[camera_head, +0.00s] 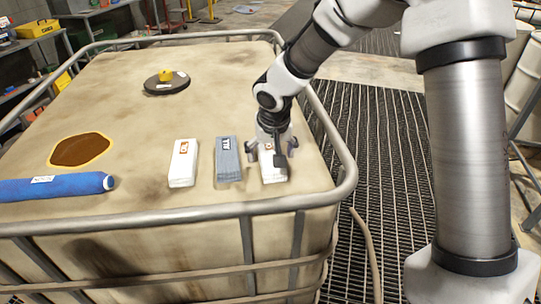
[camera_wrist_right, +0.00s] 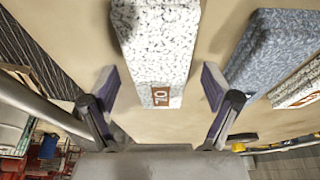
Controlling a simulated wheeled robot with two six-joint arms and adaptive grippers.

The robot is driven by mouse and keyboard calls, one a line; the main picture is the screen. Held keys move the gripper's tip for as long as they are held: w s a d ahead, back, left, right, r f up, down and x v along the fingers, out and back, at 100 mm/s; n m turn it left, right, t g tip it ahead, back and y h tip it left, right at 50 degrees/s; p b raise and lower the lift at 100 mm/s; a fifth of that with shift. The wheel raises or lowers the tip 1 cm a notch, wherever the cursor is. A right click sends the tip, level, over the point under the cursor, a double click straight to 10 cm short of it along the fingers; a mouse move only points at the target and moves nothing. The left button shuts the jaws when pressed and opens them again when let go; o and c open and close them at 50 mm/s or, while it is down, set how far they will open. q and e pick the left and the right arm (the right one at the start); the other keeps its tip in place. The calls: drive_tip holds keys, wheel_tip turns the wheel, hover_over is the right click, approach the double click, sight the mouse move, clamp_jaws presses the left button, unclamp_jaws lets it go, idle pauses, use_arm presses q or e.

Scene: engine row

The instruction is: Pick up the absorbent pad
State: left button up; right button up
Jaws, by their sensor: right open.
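Three folded pads lie side by side on the tank top: a white one with an orange-brown label (camera_head: 182,165), a blue-grey one (camera_head: 229,162) and a white speckled one (camera_head: 274,174) at the right. My right gripper (camera_head: 271,151) is open over the far end of the right-hand pad and partly hides it. In the right wrist view the speckled pad (camera_wrist_right: 157,45) with a small brown label lies between the lines of the open fingers (camera_wrist_right: 158,86). No contact shows. The blue-grey pad (camera_wrist_right: 275,50) is beside the right finger. My left gripper is not in view.
A metal rail (camera_head: 200,213) rims the tank top (camera_head: 125,120). A blue roll (camera_head: 55,187), a brown stain-like patch (camera_head: 80,150) and a dark disc with a yellow piece (camera_head: 166,82) are on the left and far side. A grated floor (camera_head: 385,150) lies to the right.

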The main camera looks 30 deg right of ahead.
drive_tip(key=c, duration=1.1)
drive_tip(key=shift+c, duration=0.2)
